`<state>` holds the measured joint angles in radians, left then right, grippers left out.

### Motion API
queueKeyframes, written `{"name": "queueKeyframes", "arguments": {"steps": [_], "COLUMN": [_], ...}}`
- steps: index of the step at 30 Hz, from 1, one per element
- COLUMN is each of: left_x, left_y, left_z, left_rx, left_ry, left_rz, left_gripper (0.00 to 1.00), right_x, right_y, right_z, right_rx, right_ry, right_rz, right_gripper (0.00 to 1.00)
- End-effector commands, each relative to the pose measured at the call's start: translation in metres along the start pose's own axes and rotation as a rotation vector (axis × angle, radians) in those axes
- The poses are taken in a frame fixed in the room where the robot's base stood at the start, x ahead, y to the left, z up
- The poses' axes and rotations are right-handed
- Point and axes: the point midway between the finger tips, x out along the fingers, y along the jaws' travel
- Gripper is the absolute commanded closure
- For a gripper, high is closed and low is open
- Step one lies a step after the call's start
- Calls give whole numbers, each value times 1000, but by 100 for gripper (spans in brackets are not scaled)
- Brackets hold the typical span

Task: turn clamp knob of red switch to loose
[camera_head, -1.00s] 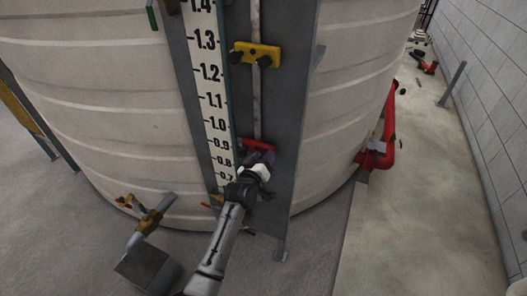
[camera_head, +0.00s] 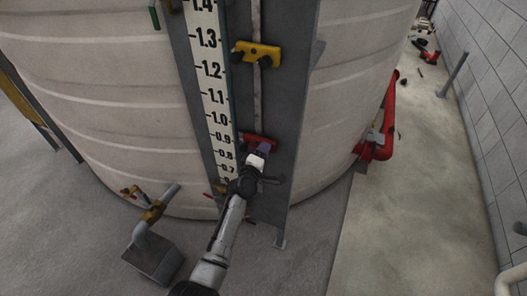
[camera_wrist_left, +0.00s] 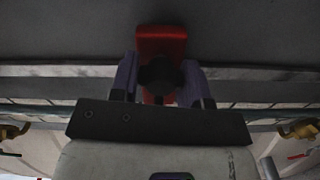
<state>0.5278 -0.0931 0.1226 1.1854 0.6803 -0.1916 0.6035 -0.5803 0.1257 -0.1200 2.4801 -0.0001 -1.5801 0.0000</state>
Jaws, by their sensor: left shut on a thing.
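The red switch (camera_head: 250,138) is mounted on the grey vertical panel beside the level scale, low on the tank, and its right part is hidden behind my gripper. In the left wrist view the red switch (camera_wrist_left: 161,42) is at top centre. Its black clamp knob (camera_wrist_left: 160,74) faces the camera. My left gripper (camera_head: 263,148) is at the switch. In the wrist view its two purple fingers (camera_wrist_left: 160,80) stand on either side of the knob, shut on it. The knob's exact turn angle cannot be told. My right gripper is not in view.
A yellow bracket with black knobs (camera_head: 257,53) is higher on the same panel. The white level scale (camera_head: 217,100) runs down its left. A yellow valve (camera_head: 154,212) on a pipe is at lower left. Red pipework (camera_head: 383,140) stands at the tank's right.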

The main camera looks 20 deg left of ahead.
Motion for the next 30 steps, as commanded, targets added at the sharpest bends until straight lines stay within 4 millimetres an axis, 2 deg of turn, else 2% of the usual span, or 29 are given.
{"name": "queueKeyframes", "arguments": {"steps": [11, 28, 29, 30], "left_x": [0, 0, 0, 0], "left_y": [0, 0, 0, 0], "left_z": [0, 0, 0, 0], "left_rx": [-147, -171, -171, -171], "left_ry": [-1, 0, 0, 0], "left_rz": [0, 0, 0, 0], "left_gripper": [81, 81, 56, 52], "right_x": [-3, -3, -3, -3], "right_y": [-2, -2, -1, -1], "right_z": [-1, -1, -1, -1], "right_rx": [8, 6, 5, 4], "right_ry": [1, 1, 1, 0], "right_rz": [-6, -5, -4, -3], "right_gripper": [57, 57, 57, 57]}}
